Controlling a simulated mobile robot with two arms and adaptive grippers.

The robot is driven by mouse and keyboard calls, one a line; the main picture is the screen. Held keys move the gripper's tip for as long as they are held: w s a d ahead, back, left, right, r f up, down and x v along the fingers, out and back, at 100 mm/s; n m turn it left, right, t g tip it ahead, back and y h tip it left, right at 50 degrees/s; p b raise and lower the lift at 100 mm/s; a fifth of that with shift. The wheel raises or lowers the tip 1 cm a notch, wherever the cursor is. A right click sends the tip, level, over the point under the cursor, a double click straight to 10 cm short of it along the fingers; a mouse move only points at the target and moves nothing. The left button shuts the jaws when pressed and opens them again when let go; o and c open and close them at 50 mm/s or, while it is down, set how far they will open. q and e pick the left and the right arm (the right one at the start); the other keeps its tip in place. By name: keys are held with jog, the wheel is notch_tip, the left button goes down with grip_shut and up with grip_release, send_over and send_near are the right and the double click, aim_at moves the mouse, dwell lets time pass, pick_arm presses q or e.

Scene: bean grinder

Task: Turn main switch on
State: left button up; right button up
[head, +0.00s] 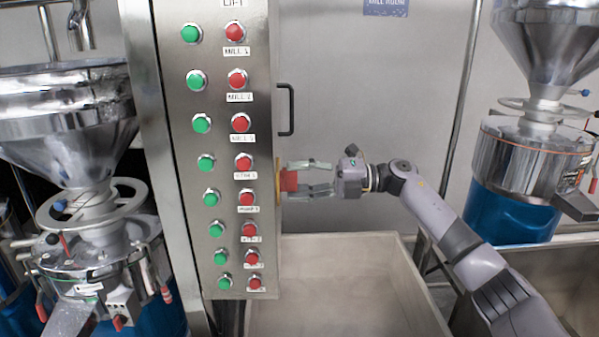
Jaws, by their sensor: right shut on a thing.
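The main switch (289,181) is a red knob on a yellow plate, on the right side wall of the steel control cabinet (216,130). My right gripper (300,179) comes in from the right and is shut on the red knob, one finger above it and one below. The knob's exact turn angle is hard to tell from here. My left gripper is not in view.
The cabinet front carries a column of green buttons (202,124) and a column of red buttons (240,123). A black handle (292,110) sticks out above the switch. A pale open bin (345,245) lies below. Steel mills with blue bases stand left (66,120) and right (530,165).

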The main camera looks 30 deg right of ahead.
jog(key=shift+d+r+m+p, duration=0.15)
jog(key=shift+m+p, duration=0.65)
jog(key=shift+m, duration=0.5)
jog(key=o, duration=1.2)
jog(key=shift+c, duration=0.2)
jog(key=v, duration=1.2)
jog(key=shift+f, duration=0.2)
